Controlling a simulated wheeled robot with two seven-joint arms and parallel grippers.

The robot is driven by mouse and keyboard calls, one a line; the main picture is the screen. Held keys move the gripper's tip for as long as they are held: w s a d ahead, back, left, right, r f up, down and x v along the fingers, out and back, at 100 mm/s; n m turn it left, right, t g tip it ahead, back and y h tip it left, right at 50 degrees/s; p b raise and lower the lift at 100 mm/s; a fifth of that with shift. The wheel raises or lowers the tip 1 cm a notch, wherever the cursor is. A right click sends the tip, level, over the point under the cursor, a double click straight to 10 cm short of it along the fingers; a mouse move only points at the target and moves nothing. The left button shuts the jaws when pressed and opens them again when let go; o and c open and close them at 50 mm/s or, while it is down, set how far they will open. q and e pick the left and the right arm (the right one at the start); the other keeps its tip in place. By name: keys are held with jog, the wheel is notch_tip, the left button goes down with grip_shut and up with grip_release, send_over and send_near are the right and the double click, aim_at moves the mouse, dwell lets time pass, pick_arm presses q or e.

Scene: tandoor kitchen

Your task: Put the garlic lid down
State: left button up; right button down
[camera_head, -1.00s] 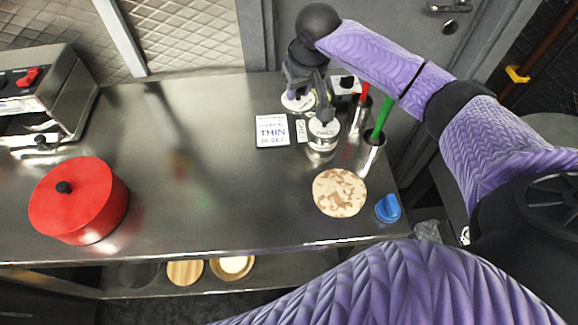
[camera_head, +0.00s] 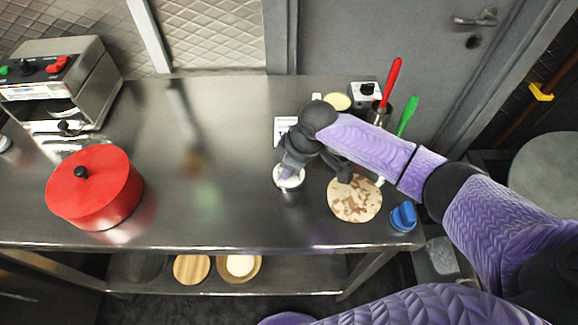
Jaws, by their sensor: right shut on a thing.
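My right gripper (camera_head: 291,172) is over the right part of the steel counter, pointing down and shut. Under its fingers is a round, pale-topped thing with a shiny side, which I take to be the garlic lid (camera_head: 289,184). The fingers cover part of its top. I cannot tell whether its underside touches the counter. A container with a yellowish round top (camera_head: 337,101) stands farther back; its label is not visible. My right arm hides the counter between them. My left gripper is not in view.
A brown-spotted flatbread (camera_head: 354,200) lies right of the gripper, with a blue object (camera_head: 403,217) beyond it. Red (camera_head: 390,82) and green (camera_head: 407,115) handles rise behind my arm. A red pot (camera_head: 95,188) stands left. The counter's middle (camera_head: 215,190) is clear.

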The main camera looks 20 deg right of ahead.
aim_at(305, 179)
jog(key=shift+c, duration=2.4)
grip_release()
jog(key=p+v, duration=0.4)
jog(key=v, duration=0.8)
jog(key=shift+r, duration=0.1)
